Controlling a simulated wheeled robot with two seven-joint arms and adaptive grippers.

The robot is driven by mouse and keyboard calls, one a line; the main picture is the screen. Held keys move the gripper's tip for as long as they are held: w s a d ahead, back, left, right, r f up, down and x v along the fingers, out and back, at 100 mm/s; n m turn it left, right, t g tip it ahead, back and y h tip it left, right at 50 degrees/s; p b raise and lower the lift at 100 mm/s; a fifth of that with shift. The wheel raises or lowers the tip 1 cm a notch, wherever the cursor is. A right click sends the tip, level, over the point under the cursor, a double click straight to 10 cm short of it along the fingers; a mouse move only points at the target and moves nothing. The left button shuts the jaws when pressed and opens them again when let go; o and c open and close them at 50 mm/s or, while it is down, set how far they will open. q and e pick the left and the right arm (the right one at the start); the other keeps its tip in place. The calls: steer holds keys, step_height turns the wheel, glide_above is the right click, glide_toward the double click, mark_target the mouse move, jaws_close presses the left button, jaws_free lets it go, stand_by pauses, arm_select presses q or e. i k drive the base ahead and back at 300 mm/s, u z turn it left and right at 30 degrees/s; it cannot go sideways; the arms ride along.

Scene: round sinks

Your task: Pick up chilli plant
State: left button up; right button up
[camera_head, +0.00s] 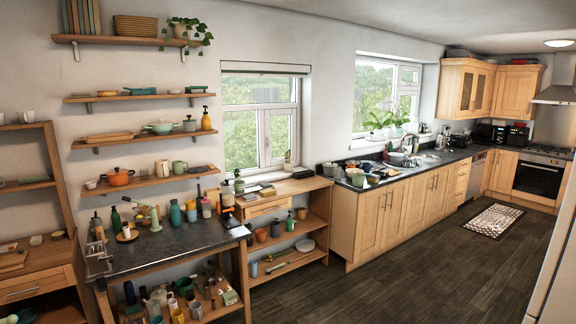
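I cannot tell for sure which plant is the chilli plant. Bushier green plants (380,121) stand on the sill of the farther window, behind the counter with the sink. A trailing plant (189,33) in a pot sits on the top wall shelf at the upper left. All are small in this view, and no fruit can be made out. Neither of my grippers is in view.
A dark-topped table (165,246) crowded with bottles and pots stands at the left. A wooden shelf unit (262,207) adjoins it. The long counter (384,180) runs along the wall to the oven (538,177). The dark floor (400,270) is clear except for a patterned mat (488,223).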

mark_target(288, 167)
steer(key=k, duration=0.4)
steer(key=z, duration=0.45)
steer(key=i, duration=0.65)
steer(key=z, duration=0.55)
steer(key=i, duration=2.2)
steer(key=z, duration=0.25)
steer(key=i, duration=2.05)
steer(key=u, duration=0.15)
steer(key=i, duration=1.55)
steer(key=u, duration=1.35)
steer(key=i, duration=0.9)
steer(key=u, duration=0.95)
